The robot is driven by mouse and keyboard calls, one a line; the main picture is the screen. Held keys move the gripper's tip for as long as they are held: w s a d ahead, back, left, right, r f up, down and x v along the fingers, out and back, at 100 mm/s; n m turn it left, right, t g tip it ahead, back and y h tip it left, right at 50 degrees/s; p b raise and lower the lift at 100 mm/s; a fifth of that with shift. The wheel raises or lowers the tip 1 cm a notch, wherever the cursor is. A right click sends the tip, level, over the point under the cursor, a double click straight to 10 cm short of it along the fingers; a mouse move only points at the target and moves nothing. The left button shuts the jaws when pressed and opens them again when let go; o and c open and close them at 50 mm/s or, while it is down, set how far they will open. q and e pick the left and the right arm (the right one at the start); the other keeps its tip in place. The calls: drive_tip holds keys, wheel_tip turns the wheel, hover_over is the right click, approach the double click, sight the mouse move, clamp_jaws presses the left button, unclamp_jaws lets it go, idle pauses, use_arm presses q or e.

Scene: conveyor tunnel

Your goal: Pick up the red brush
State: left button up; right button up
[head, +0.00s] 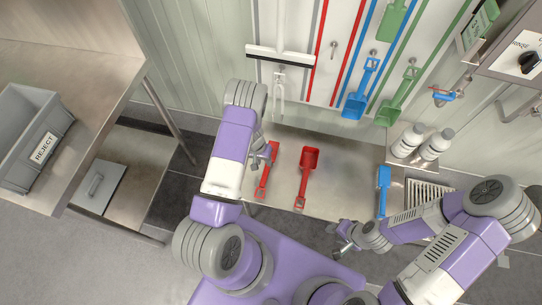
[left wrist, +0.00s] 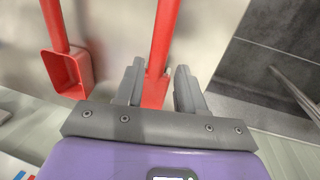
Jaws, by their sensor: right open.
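The red brush (head: 264,182) lies on the steel bench, partly hidden by my left gripper (head: 262,153) above its upper part. In the left wrist view, a long red handle (left wrist: 163,38) runs between the two grey fingertips of my left gripper (left wrist: 160,68), widening at its lower end. The fingers are apart, with small gaps beside the handle, so the gripper looks open around or just above it. My right gripper (head: 344,243) is open and empty near the bench's front edge.
A blue tool (head: 383,188) and white bottles (head: 437,144) are further right. A grey reject bin (head: 28,130) stands left. Green and blue tools hang behind.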

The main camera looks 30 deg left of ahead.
sight(267, 168)
use_arm(q)
drive_tip(key=f, duration=0.2)
drive_tip(key=d+f+b, duration=0.1)
drive_tip(key=f, duration=0.1)
drive_tip(key=f+b, duration=0.1)
drive_tip(key=f, duration=0.2)
drive_tip(key=shift+w+d, duration=0.2)
drive_tip(key=shift+d, duration=0.05)
drive_tip(key=shift+c, duration=0.5)
clamp_jaws()
